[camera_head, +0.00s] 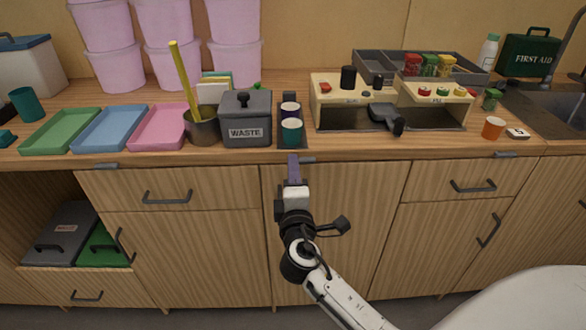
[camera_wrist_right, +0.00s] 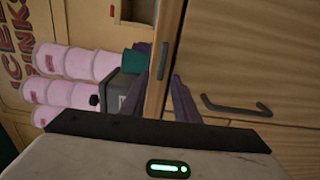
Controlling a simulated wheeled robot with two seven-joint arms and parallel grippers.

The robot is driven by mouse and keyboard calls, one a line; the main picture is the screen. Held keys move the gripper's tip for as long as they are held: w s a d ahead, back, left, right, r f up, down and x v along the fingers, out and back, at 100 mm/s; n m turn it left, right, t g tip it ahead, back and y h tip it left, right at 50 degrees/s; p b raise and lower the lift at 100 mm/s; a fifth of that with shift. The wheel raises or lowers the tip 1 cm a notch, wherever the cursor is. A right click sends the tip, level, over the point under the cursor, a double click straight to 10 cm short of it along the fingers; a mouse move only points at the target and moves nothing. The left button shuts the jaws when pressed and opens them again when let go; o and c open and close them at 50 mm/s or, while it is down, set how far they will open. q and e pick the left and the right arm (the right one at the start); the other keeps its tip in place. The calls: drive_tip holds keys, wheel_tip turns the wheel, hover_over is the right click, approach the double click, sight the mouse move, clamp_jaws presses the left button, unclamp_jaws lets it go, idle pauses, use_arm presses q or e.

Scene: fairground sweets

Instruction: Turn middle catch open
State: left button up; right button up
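The middle catch (camera_head: 306,160) is a small grey piece at the counter's front edge, above the middle cabinet front (camera_head: 345,215), which is closed. Its left part is hidden behind my right gripper (camera_head: 293,158). The purple fingers point at the counter edge right by the catch; I cannot tell whether they touch it. In the right wrist view the two fingers of the right gripper (camera_wrist_right: 168,75) stand a little apart, with the wooden edge showing between them and no held thing visible. My left gripper is not in view.
Similar catches sit at left (camera_head: 107,165) and right (camera_head: 505,154). Dark cups stand in a holder (camera_head: 292,143) just above the gripper, beside the grey waste box (camera_head: 246,117). A drawer handle (camera_head: 473,186) protrudes at right. Space before the cabinets is mostly free.

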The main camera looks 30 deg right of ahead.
drive_tip(key=b+v, duration=0.1)
drive_tip(key=v, duration=0.7)
drive_tip(key=shift+s+a, duration=0.25)
drive_tip(key=shift+s, duration=0.05)
